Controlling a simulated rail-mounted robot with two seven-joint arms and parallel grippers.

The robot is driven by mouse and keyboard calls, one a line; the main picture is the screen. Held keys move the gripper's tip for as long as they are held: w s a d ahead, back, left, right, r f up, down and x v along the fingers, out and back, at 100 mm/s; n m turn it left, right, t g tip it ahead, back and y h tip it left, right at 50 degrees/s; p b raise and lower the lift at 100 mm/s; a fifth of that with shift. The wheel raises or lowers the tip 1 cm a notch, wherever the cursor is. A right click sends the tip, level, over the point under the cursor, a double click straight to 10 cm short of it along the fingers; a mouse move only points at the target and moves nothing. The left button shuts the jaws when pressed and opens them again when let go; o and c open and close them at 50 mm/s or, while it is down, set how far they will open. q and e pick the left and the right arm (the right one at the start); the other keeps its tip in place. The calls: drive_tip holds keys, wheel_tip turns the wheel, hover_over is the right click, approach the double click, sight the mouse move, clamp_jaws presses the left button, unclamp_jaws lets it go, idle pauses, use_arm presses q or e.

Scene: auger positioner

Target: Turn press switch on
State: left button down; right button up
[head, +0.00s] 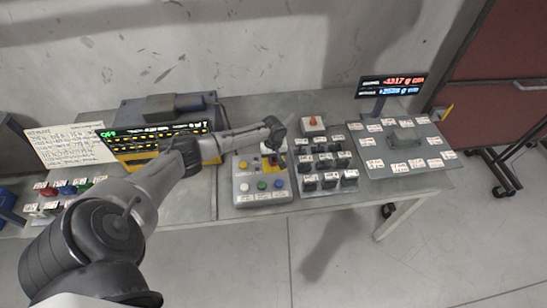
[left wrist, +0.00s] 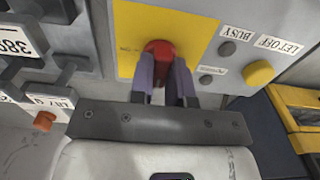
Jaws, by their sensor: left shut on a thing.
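A red switch knob (left wrist: 158,47) sits on a yellow plate (left wrist: 129,25) in the left wrist view. The yellow plate belongs to the grey control box (head: 240,172) at the middle of the bench in the head view. My left gripper (left wrist: 164,72) has its two fingers on either side of the red knob and is shut on it. In the head view my left gripper (head: 272,150) is over the box and hides most of the knob. A display (head: 155,133) reads "OFF" in green at its left end. My right gripper is not in view.
A yellow button (left wrist: 258,73) and labels such as "BUSY" are right of the knob. A panel of black switches (head: 328,170) stands right of the box. Further right are a labelled grey panel (head: 385,172) and a numeric display (head: 392,84). Coloured buttons line the box front.

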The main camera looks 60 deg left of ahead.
use_arm(q)
drive_tip(key=shift+r+m+p, duration=0.15)
drive_tip(key=shift+m+p, duration=0.45)
drive_tip(key=shift+m, duration=0.1)
drive_tip(key=shift+m+p, duration=0.55)
drive_tip(key=shift+m, duration=0.35)
drive_tip(key=m+p, duration=0.1)
drive_tip(key=m, duration=0.1)
drive_tip(key=shift+m, duration=0.3)
drive_tip(key=m, duration=0.2)
drive_tip(key=shift+m+p, duration=0.35)
drive_tip(key=shift+m, duration=0.05)
drive_tip(key=m, duration=0.9)
drive_tip(key=shift+m, duration=0.3)
